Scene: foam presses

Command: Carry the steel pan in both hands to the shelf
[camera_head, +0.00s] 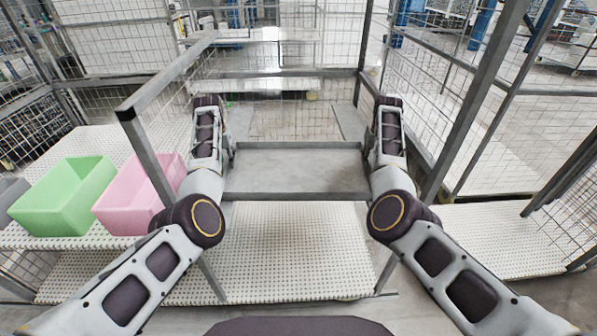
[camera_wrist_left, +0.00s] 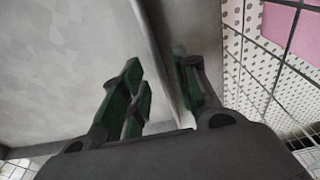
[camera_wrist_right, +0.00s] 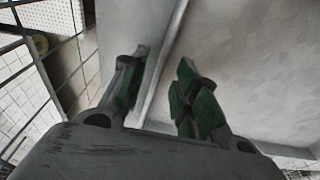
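The steel pan (camera_head: 295,170) is a wide, shallow grey tray with low walls, seen level between my two arms in the head view. My left gripper (camera_wrist_left: 160,85) has its green-padded fingers apart, one on each side of the pan's side wall, with gaps beside the rim. My right gripper (camera_wrist_right: 160,85) straddles the opposite wall in the same way, fingers apart. In the head view both grippers are largely hidden behind my wrists. I cannot tell what supports the pan from below. Which surface is the shelf is unclear.
A green bin (camera_head: 62,196) and a pink bin (camera_head: 138,194) stand on a white perforated surface at left. Another perforated surface (camera_head: 290,255) lies below and in front of the pan. Grey metal posts (camera_head: 148,155) and mesh fencing rise close on both sides.

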